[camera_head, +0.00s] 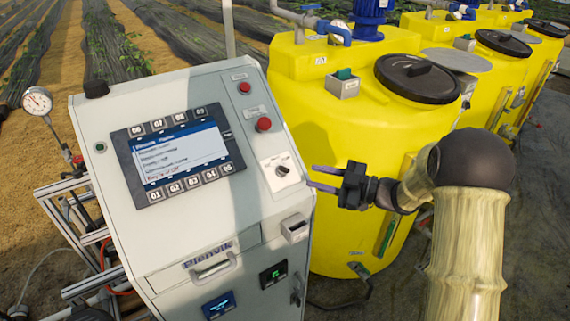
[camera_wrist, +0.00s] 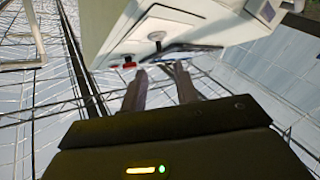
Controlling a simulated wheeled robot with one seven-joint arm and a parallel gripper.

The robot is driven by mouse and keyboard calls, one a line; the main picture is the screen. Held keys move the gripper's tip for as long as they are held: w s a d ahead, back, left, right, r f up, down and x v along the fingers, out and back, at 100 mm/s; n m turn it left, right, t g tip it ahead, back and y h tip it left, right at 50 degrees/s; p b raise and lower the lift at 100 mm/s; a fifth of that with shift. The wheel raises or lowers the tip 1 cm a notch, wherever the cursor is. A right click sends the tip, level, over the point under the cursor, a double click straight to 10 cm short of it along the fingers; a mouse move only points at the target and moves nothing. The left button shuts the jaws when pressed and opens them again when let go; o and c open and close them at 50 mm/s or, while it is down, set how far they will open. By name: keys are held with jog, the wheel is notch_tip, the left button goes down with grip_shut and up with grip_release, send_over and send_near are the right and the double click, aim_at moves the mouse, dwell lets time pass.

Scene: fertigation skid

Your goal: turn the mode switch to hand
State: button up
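The mode switch (camera_head: 282,170) is a small dark knob on a white labelled plate, at the right side of the grey control cabinet's sloped face in the head view. The labels around it are too small to read, so its setting cannot be told. My gripper (camera_head: 313,178) is just right of the switch, with its fingers pointing left toward it. The two fingers are apart with nothing between them. In the wrist view my gripper (camera_wrist: 160,68) also shows two separated fingers. A dark round knob (camera_wrist: 157,36) shows beyond them there; I cannot tell if it is the switch.
Two red buttons (camera_head: 263,124) sit above the switch on the cabinet (camera_head: 130,230). A screen (camera_head: 180,155) with button rows is to its left. A metal box (camera_head: 294,228) juts out below. Yellow tanks (camera_head: 330,130) stand close behind and right of my gripper.

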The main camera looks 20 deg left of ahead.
aim_at(289, 170)
jog(key=a+p, duration=0.1)
jog(key=a, duration=0.2)
jog(key=a+p, duration=0.1)
jog(key=a, duration=0.2)
jog(key=a+p, duration=0.1)
jog(key=a, duration=0.2)
jog(key=shift+w+a, duration=0.3)
jog(key=shift+w, duration=0.05)
jog(key=shift+c, duration=0.2)
grip_shut()
